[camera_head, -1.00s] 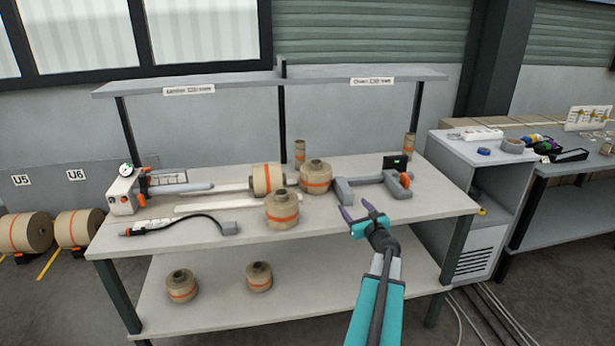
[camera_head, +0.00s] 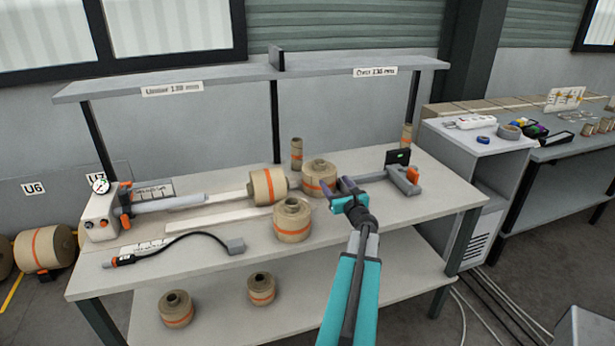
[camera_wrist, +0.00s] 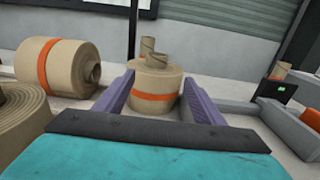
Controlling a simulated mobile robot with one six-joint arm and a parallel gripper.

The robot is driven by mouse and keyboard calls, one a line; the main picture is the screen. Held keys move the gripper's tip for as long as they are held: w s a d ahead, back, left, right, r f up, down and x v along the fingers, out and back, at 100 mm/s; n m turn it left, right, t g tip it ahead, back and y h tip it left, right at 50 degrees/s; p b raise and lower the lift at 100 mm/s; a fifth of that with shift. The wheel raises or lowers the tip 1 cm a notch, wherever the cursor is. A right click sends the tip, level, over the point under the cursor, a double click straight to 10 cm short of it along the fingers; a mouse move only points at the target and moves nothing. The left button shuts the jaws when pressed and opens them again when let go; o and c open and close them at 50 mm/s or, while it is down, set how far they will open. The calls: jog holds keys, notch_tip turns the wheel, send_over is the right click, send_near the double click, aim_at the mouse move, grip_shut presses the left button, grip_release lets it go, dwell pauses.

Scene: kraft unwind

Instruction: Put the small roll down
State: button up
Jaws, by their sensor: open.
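My gripper (camera_head: 342,193) is open and empty above the right part of the bench top. Several kraft rolls with orange bands stand on the bench. One upright roll (camera_head: 319,178) is just left of my gripper; in the wrist view this roll (camera_wrist: 157,84) shows between the two purple fingers, beyond them. A roll on its side (camera_head: 267,186) lies to its left, and another upright roll (camera_head: 293,220) is nearer the front. Two smaller rolls stand on the lower shelf, one at left (camera_head: 177,309) and one at centre (camera_head: 261,288). I cannot tell which is the task's small roll.
A grey fixture with a dark display (camera_head: 398,157) is right of my gripper. A box with a gauge and shaft (camera_head: 101,214) is at left, with a black cable tool (camera_head: 172,247) in front. Bare bench top (camera_head: 375,223) shows at the front right.

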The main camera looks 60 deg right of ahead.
aim_at(321, 168)
jog(key=shift+w, duration=0.65)
jog(key=shift+w, duration=0.1)
jog(key=shift+p+x, duration=1)
jog(key=shift+x, duration=3.05)
jog(key=shift+p+x, duration=1.15)
jog(key=shift+x, duration=1.6)
jog(key=shift+r, duration=0.15)
grip_shut()
